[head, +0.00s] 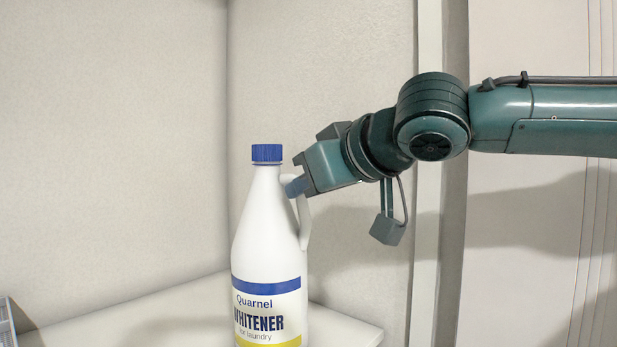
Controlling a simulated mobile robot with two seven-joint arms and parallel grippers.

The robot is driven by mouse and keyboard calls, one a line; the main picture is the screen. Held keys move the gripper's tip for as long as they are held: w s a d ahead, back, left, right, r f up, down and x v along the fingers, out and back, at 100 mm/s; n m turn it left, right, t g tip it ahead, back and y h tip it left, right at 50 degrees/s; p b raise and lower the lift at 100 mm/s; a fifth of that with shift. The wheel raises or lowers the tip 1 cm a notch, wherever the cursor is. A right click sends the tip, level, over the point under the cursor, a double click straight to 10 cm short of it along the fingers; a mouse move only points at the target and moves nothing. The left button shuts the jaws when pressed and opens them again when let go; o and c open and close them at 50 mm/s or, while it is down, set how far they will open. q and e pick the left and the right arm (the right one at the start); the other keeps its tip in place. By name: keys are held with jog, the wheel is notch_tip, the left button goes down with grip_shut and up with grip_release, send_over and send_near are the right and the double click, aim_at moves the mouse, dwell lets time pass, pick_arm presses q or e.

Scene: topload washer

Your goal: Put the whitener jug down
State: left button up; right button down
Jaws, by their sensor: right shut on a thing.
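The whitener jug (262,235) is a white bottle with a blue cap and a blue and yellow label, upright in the lower middle of the head view. Its handle is on its right side. My right gripper (296,186) reaches in from the right and is shut on the top of the handle. The jug's base is below the frame edge, so I cannot tell whether it touches a surface. My left gripper is not in view.
A pale shelf or counter top (345,326) lies behind the jug in a corner between plain walls (120,130). Part of a bluish-grey object (6,325) shows at the lower left edge.

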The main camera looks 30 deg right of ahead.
jog(key=shift+r, duration=0.3)
jog(key=c, duration=1.7)
grip_release()
jog(key=shift+f, duration=0.4)
jog(key=o, duration=0.3)
jog(key=shift+o, duration=0.2)
jog(key=v, duration=1.2)
jog(key=shift+r+b, duration=0.25)
jog(key=shift+b, duration=0.05)
